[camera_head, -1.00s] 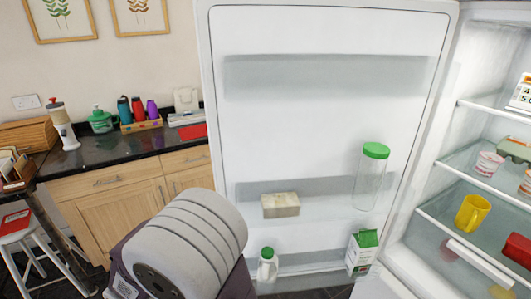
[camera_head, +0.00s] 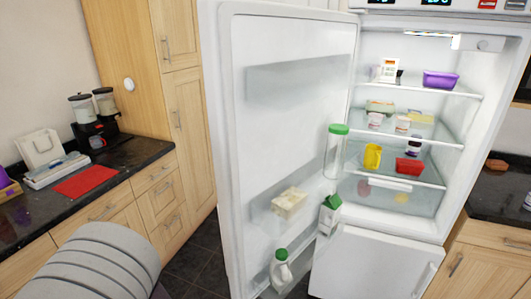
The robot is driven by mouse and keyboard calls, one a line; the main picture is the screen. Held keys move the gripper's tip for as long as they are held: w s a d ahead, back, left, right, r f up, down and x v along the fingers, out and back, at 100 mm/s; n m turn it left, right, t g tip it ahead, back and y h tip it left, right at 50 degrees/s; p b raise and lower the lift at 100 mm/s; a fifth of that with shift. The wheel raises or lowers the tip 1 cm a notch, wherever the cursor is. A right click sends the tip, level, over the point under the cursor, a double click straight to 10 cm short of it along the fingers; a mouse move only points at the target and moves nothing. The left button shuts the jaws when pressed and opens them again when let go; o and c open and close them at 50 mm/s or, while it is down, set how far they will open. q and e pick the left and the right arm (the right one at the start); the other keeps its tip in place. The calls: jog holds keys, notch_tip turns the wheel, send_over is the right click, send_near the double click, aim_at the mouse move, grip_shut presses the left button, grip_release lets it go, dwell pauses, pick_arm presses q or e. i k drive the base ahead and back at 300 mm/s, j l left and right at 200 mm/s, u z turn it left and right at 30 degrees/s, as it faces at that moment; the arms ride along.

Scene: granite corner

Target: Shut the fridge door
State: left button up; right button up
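The white fridge door (camera_head: 285,120) stands wide open, hinged on its right side next to the fridge body (camera_head: 448,190). Its inner side faces me, with a clear green-lidded jar (camera_head: 334,155), a pale box (camera_head: 289,203), a green-topped carton (camera_head: 329,215) and a green-capped jug (camera_head: 281,270) on its shelves. The fridge shelves hold a purple container (camera_head: 440,80), a yellow mug (camera_head: 372,156) and a red container (camera_head: 409,166). A rounded grey part of my arm shows at lower left. Neither gripper is in view.
A black counter (camera_head: 120,165) with wooden cupboards runs along the left, with a coffee machine (camera_head: 96,125) and a red mat (camera_head: 86,181). A tall wooden cupboard (camera_head: 180,110) stands behind the door. Dark floor (camera_head: 195,262) shows between counter and door. Another counter (camera_head: 503,190) is at right.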

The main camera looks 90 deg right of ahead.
aim_at(277, 75)
jog(key=i+l+z, duration=0.1)
jog(key=z, duration=0.35)
jog(key=i+z, duration=0.25)
jog(key=z, duration=0.25)
jog(key=i+z, duration=0.2)
jog(key=z, duration=0.25)
jog(key=i+j+z, duration=0.15)
jog(key=z, duration=0.3)
jog(key=i+j+z, duration=0.15)
jog(key=z, duration=0.3)
jog(key=i+j+z, duration=0.15)
jog(key=z, duration=0.35)
jog(key=j+z, duration=0.45)
jog(key=i+j+z, duration=0.15)
jog(key=z, duration=0.3)
jog(key=i+j+z, duration=0.1)
jog(key=j+z, duration=0.15)
jog(key=z, duration=0.2)
jog(key=i+j+z, duration=0.1)
jog(key=j+z, duration=0.15)
jog(key=z, duration=0.2)
